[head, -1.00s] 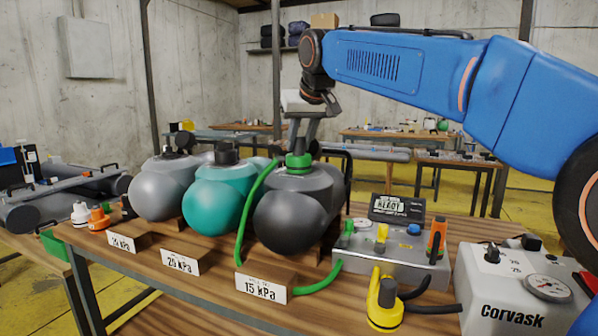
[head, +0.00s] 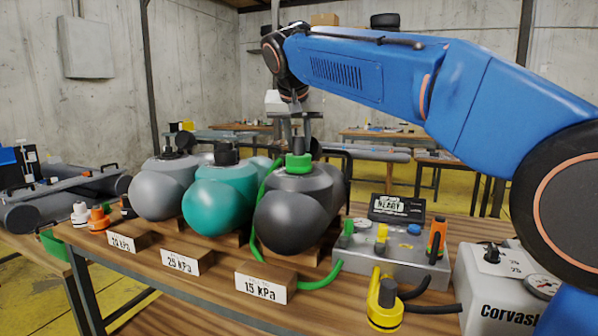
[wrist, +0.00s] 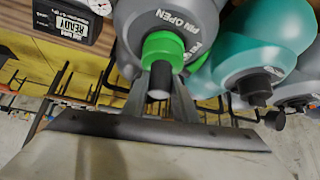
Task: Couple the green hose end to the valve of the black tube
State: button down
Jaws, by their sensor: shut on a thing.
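The black tube (head: 285,222) rests in a wooden cradle at the right end of the row, with its valve facing up. The green hose end (head: 299,162) sits upright over that valve, and its collar hides the valve. My gripper (head: 297,143) is above it, shut on the dark stem of the hose end. In the wrist view the hose end (wrist: 162,48) stands between my fingers, against the grey valve plate marked PIN OPEN. Whether it is fully locked cannot be seen. The green hose (head: 254,225) runs down beside the tube to the manifold.
A teal tube (head: 215,200) and a grey tube (head: 158,195) stand left of the black one. The grey manifold (head: 390,262), a READY display (head: 397,207), a yellow hose end (head: 383,305) and a white Corvask pump (head: 490,300) are at right. Label blocks line the front.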

jog(key=c, duration=1.3)
grip_release()
jog(key=shift+c, duration=0.2)
jog(key=shift+r, duration=0.1)
jog(key=v, duration=1.7)
